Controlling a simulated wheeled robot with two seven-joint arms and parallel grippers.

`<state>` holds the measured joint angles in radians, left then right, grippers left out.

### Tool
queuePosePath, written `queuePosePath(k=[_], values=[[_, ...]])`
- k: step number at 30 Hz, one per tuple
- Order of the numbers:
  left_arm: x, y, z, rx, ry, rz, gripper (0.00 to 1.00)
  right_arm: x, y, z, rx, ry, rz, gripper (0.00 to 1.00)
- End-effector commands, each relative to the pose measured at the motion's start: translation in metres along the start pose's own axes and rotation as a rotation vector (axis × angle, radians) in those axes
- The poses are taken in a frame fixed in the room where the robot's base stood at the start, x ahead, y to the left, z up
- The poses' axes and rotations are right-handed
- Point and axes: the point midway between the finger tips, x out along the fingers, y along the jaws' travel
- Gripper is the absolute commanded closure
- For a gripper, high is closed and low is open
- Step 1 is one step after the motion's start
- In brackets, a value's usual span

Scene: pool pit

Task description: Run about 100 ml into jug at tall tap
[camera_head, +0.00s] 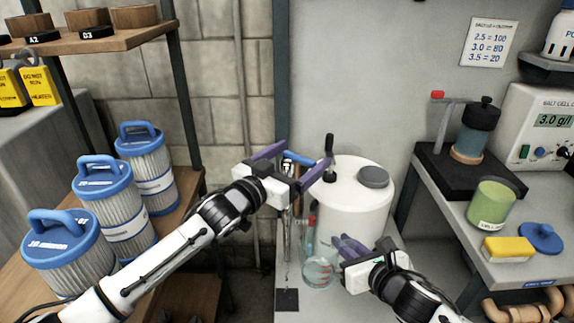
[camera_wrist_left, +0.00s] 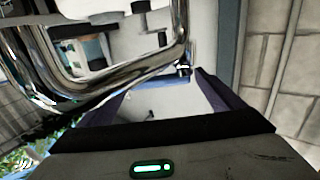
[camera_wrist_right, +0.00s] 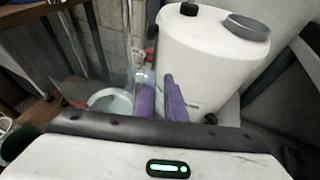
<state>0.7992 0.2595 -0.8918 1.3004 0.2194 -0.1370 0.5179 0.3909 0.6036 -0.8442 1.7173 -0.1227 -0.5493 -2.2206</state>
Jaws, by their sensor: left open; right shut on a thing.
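The clear jug (camera_head: 318,272) stands or is held low at the bench, near the foot of the tall chrome tap (camera_head: 287,225). My right gripper (camera_head: 345,247) is shut on the jug at its right side; the jug also shows in the right wrist view (camera_wrist_right: 108,102), left of the fingers. Its level and graduations are too small to read. The tap's blue lever (camera_head: 300,159) lies between the fingers of my open left gripper (camera_head: 294,162). The left wrist view shows the chrome pipe (camera_wrist_left: 115,95) close by. I cannot tell whether water runs.
A white drum (camera_head: 350,205) with a grey cap stands right behind the jug. A red-capped item (camera_head: 311,222) is beside it. A dark square (camera_head: 287,299) lies at front left. Blue-topped filters (camera_head: 62,245) fill the left shelf; a green cup (camera_head: 490,203) is on the right bench.

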Motion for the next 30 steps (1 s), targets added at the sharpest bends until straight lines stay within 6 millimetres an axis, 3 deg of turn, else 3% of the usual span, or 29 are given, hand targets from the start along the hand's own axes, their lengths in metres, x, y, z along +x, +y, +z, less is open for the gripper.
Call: queuePosePath(k=[18, 30], values=[[-0.105, 0.000, 0.001, 0.001, -0.002, 0.001, 0.12, 0.000, 0.000, 0.001, 0.001, -0.002, 0.001, 1.00], [-0.116, 0.001, 0.000, 0.001, 0.000, 0.001, 0.12, 0.000, 0.000, 0.001, 0.001, -0.002, 0.001, 1.00]])
